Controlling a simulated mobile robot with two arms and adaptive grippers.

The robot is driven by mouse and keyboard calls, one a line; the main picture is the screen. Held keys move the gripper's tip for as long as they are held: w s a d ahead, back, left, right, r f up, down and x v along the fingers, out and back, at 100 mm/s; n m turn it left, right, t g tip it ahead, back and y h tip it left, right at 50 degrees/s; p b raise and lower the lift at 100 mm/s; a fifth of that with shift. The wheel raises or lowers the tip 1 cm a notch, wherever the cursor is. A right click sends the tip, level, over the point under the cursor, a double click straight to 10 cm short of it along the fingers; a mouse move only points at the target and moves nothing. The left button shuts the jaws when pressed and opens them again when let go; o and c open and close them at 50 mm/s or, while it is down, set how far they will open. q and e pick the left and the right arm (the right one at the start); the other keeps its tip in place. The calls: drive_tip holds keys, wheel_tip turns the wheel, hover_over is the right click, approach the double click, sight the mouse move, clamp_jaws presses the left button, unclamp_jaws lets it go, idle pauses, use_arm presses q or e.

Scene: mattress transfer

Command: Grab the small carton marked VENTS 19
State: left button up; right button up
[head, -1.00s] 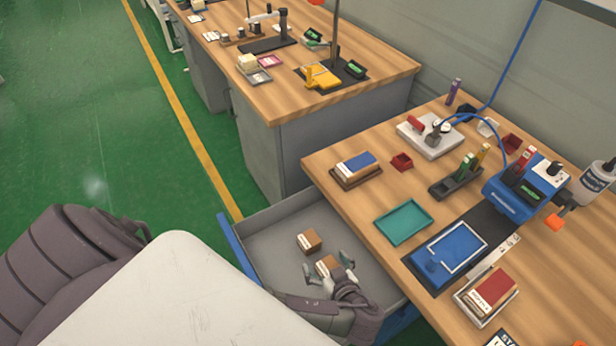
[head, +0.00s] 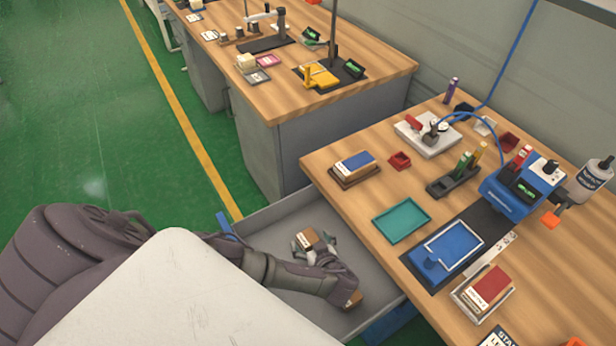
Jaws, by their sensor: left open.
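Two small brown cartons with white labels lie in the open grey drawer (head: 282,218) in the head view. The far carton (head: 307,239) stands between the fingers of my left gripper (head: 315,244), which is open around it. I cannot tell whether the fingers touch it. The near carton (head: 353,299) shows only in part, beside and partly behind my left wrist. The labels are too small to read, so I cannot tell which carton is marked VENTS 19. My right gripper is out of view.
The wooden workbench (head: 352,205) rises just right of the drawer, with a teal tray (head: 401,220) and a blue device (head: 448,250) on it. A second bench (head: 283,85) stands behind. The green floor at left is clear.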

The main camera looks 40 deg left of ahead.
use_arm(q)
drive_tip(key=c, duration=1.4)
